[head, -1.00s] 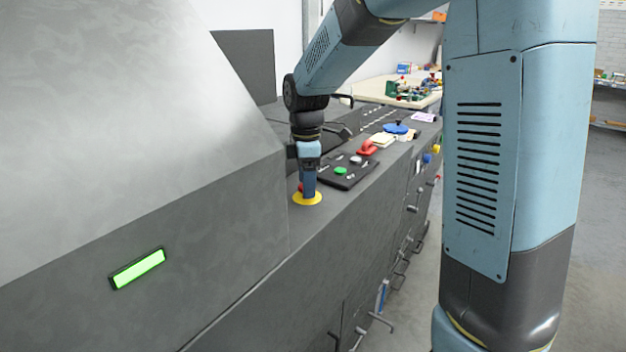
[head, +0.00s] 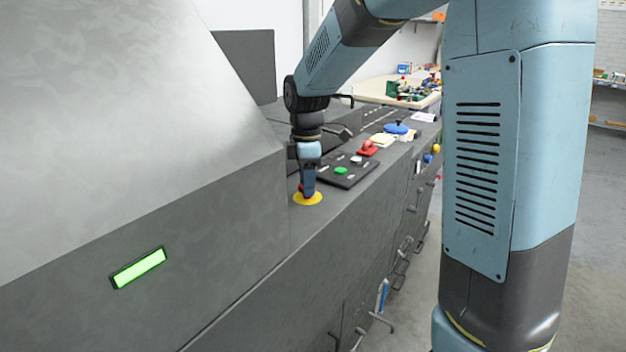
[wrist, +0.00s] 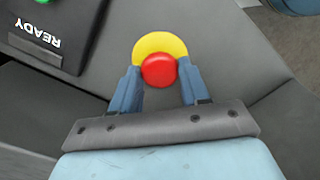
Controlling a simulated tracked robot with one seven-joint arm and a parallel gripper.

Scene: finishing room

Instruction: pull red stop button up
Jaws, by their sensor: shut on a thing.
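The red stop button (wrist: 159,71) is a round red cap over a yellow disc (wrist: 160,44) in the wrist view. In the head view the yellow disc (head: 308,199) lies on the grey machine top, and only a little red shows beside my fingers. My gripper (wrist: 160,76) points down over the button, with one blue finger on each side of the cap. It is shut on the red button. In the head view my gripper (head: 308,190) stands just above the yellow disc and hides most of the button.
A black control panel (head: 345,172) with a green button (head: 340,170) lies right behind the disc. Farther along the top are a red object (head: 367,148) and a blue round object (head: 396,128). A large grey housing (head: 140,130) rises at left. Handles line the front side.

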